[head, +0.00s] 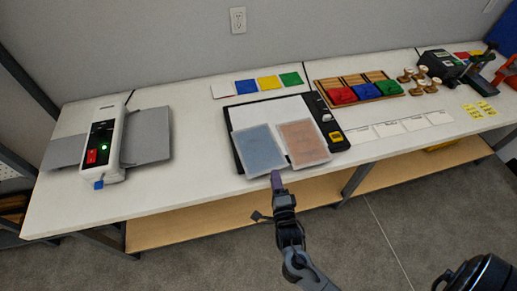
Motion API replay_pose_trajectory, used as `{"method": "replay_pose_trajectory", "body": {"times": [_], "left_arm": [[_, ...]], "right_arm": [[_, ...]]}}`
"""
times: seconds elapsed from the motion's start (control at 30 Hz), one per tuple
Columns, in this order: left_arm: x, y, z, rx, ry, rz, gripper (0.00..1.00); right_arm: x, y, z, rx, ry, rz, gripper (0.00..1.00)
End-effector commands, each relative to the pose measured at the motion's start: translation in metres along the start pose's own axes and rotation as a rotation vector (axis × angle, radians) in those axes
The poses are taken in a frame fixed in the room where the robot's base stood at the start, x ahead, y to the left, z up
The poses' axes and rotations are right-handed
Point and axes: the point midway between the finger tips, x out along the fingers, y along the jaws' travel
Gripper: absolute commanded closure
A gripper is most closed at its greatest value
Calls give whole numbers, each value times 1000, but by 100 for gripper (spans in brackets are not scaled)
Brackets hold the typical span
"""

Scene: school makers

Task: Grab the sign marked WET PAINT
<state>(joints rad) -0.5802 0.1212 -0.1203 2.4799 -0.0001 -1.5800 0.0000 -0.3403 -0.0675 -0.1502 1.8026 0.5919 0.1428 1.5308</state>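I cannot read the words WET PAINT on anything in the head view. A blue-grey panel (258,150) and a pinkish-brown panel (304,142) with pale borders lie side by side at the table's front edge, partly over a black board. Any lettering on them is too small to read. My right gripper (277,180) is just in front of the table edge, close below the two panels. It appears narrow and edge-on, so its opening is unclear, and I see nothing held. My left gripper is not in view.
A white machine (104,145) with grey side trays stands at left. Coloured squares (268,83) lie behind the black board (236,102). Right of it are a wooden rack (325,85) with coloured blocks, white cards (387,129), stamps (421,73) and yellow pieces (473,111).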

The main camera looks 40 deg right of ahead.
Motion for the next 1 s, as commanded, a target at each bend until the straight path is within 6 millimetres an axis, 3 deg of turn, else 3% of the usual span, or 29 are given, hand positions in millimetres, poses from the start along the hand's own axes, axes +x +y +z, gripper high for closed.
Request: {"method": "replay_pose_trajectory", "body": {"times": [0.2,0.57,0.77,1.0], "left_arm": [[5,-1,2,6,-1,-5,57],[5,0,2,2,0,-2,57],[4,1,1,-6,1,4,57],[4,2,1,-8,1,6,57]], "right_arm": [[27,3,0,-1,-1,-3,67],[33,3,0,0,0,0,67],[33,3,0,0,0,0,98],[33,3,0,0,0,0,100]]}}
